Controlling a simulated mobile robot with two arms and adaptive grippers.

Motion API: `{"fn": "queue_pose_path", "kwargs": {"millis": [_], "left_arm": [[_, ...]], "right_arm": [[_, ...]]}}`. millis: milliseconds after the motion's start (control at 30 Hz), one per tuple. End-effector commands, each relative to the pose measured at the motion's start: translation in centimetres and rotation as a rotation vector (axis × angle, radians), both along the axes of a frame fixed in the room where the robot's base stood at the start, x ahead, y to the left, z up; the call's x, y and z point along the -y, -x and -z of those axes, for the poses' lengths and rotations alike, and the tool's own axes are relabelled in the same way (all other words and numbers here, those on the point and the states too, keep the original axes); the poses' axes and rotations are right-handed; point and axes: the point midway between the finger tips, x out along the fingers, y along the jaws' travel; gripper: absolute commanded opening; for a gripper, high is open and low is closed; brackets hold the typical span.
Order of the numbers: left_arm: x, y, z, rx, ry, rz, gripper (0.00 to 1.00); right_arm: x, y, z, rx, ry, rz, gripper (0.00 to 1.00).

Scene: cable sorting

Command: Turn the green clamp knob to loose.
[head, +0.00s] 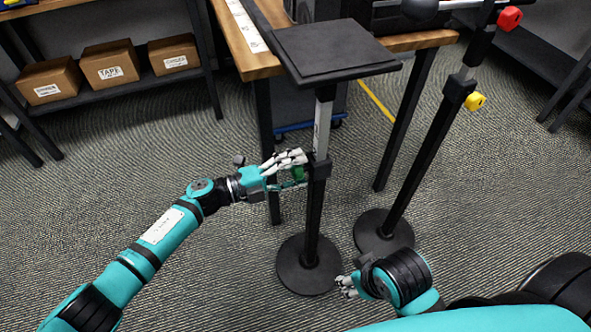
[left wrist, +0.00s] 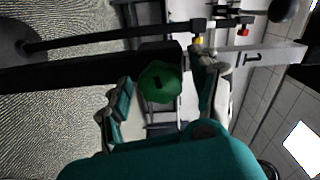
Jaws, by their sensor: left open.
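The green clamp knob (head: 298,173) is on the collar of a black stand pole (head: 313,215). In the left wrist view the knob (left wrist: 160,82) faces the camera, with a short dark mark on its face. My left gripper (head: 296,166) is at the knob from the left. In the wrist view its open fingers (left wrist: 158,92) lie on both sides of the knob. I cannot tell whether they touch it. My right gripper (head: 347,287) hangs low, right of the stand's round base (head: 308,264), away from the knob; its opening is unclear.
The stand carries a flat black square plate (head: 335,50) on top. A second stand (head: 420,165) with yellow (head: 474,101) and red (head: 509,18) knobs is close on the right. A wooden table (head: 245,50) is behind. Boxes (head: 110,65) sit on a shelf at left.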

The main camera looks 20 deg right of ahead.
Motion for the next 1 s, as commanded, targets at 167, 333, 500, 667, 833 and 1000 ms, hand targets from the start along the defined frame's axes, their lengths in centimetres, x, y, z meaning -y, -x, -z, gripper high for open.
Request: {"fn": "queue_pose_path", "kwargs": {"millis": [167, 333, 500, 667, 833, 1000], "left_arm": [[-0.9, 0.0, 0.0, 0.000, 0.000, 0.000, 0.63], [-4.1, 0.0, 0.1, 0.001, -0.003, -0.004, 0.63], [-7.8, 0.3, 0.1, 0.000, -0.002, -0.002, 0.63], [-10.4, 0.4, 0.0, 0.000, -0.001, -0.001, 0.63], [-11.8, 0.4, 0.0, 0.000, 0.000, -0.001, 0.63], [-12.0, 0.4, 0.0, 0.000, 0.000, 0.000, 0.63]], "right_arm": [[0.0, -0.1, -0.1, 0.003, -0.001, 0.002, 0.40], [0.0, -0.1, 0.0, 0.002, -0.001, 0.001, 0.40], [0.0, 0.0, 0.0, 0.001, 0.000, 0.001, 0.40], [0.0, 0.0, 0.0, 0.001, 0.000, 0.001, 0.40], [0.0, 0.0, 0.0, 0.001, 0.000, 0.000, 0.40], [0.0, 0.0, 0.0, 0.001, 0.000, 0.000, 0.40]]}}
